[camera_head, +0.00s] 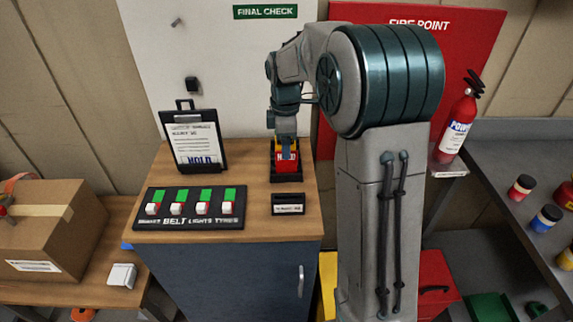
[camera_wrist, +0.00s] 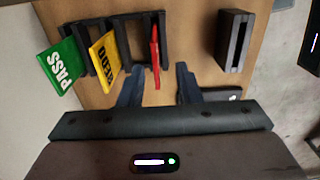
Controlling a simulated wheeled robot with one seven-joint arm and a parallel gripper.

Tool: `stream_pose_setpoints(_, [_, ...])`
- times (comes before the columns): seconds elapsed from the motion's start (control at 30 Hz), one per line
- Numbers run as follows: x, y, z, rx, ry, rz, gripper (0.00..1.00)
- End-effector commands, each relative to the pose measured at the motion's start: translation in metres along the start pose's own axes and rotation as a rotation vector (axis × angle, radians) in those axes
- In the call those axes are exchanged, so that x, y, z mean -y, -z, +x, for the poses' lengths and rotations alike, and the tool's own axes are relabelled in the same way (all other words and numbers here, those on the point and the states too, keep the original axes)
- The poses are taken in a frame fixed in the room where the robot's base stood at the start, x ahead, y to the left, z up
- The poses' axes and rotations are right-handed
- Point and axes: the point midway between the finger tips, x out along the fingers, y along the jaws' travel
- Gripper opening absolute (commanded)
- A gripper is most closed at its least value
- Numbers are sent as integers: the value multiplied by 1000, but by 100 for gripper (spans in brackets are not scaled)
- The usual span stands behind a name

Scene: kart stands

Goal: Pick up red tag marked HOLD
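The red tag (camera_head: 288,157) marked HOLD stands upright in a black rack (camera_head: 287,178) on the wooden cabinet top. In the wrist view the red tag (camera_wrist: 155,48) shows nearly edge-on, in the rack's slot (camera_wrist: 128,26) nearest the right. My gripper (camera_wrist: 160,67) is open, with one dark finger on each side of the red tag's line. I cannot tell whether the fingers touch it. In the head view my gripper (camera_head: 287,139) is directly over the rack and partly hides it. A yellow REDO tag (camera_wrist: 105,62) and a green PASS tag (camera_wrist: 62,66) stand to the left in the wrist view.
A clipboard (camera_head: 196,145) stands behind left. A black switch board (camera_head: 190,222) and a small black holder (camera_head: 288,204) lie in front; the holder (camera_wrist: 235,40) is right of the rack in the wrist view. A cardboard box (camera_head: 45,230) is at left.

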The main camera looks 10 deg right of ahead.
Motion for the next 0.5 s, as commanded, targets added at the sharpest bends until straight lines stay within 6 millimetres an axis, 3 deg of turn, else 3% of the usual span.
stream_pose_setpoints(0.17, [0, -1, 12, 1, 3, 1, 31])
stream_pose_setpoints(0.5, [-5, -2, 55, 0, 2, 1, 31])
